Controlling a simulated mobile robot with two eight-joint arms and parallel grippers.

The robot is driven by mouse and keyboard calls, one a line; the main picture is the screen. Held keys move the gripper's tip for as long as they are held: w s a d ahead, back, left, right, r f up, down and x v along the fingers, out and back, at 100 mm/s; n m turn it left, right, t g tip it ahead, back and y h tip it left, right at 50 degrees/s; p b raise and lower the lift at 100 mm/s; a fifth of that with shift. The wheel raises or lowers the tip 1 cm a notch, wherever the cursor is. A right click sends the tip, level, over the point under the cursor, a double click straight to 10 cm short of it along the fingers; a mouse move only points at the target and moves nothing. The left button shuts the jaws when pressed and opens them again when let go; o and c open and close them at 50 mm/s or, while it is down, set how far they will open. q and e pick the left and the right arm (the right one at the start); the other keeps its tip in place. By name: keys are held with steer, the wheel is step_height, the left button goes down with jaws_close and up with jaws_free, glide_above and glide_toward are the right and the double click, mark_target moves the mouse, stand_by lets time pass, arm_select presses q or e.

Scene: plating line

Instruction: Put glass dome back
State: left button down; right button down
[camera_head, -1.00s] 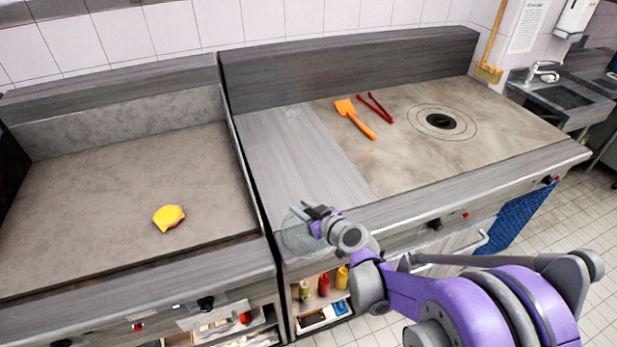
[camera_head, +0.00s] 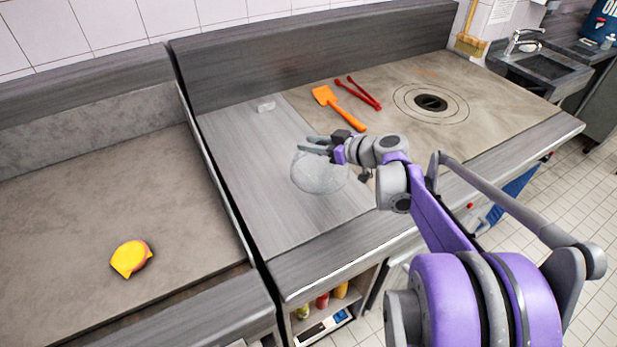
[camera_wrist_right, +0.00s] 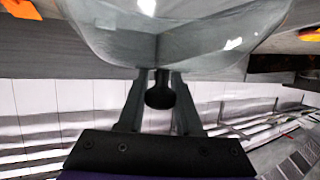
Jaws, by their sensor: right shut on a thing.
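The glass dome (camera_head: 318,174) is clear and shows over the grey wooden part of the counter in the head view. My right gripper (camera_head: 318,147) is shut on the dome's dark knob. In the right wrist view the dome (camera_wrist_right: 180,35) fills the top, and the knob (camera_wrist_right: 159,92) sits between the two fingers of my right gripper (camera_wrist_right: 160,80). Whether the dome touches the counter, I cannot tell. My left gripper is not in view.
An orange spatula (camera_head: 338,108) and red tongs (camera_head: 358,93) lie on the griddle plate (camera_head: 400,85) behind. A small clear object (camera_head: 265,106) sits at the back of the wooden part. A yellow item (camera_head: 131,258) lies on the left counter (camera_head: 70,210). Bottles (camera_head: 322,300) stand on a shelf below.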

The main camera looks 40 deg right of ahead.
mark_target(313, 156)
step_height(313, 156, down, 4)
steer(key=shift+s+d, duration=0.15)
steer(key=shift+f+b, duration=0.4)
steer(key=shift+f, duration=1.5)
steer(key=shift+f, duration=0.1)
steer(key=c, duration=0.6)
jaws_free()
